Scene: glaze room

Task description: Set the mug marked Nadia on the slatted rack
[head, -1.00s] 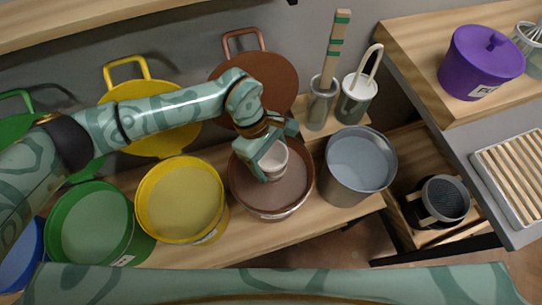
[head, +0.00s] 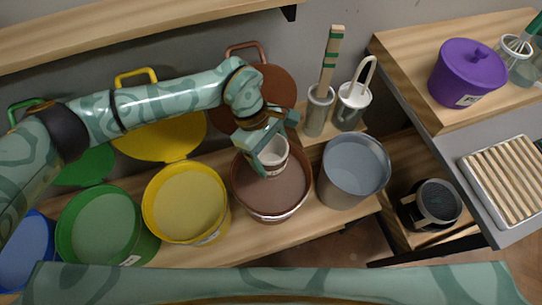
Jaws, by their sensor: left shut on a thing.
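My left gripper (head: 268,158) is shut on a white mug (head: 272,150). It holds the mug at or just over the brown glaze bucket (head: 290,200). I cannot tell whether the mug touches the glaze, and no name can be read on it. The slatted rack (head: 503,180), a pale tray with wooden slats, lies on the grey counter at the far right, well away from the gripper. My right gripper is not in view.
Yellow (head: 186,203), green (head: 108,228) and blue (head: 25,255) buckets stand left of the brown one. A grey bucket (head: 355,170) stands right of it. Grey holders (head: 318,112) with tools stand behind. A purple lidded pot (head: 466,72) stands on the upper right shelf.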

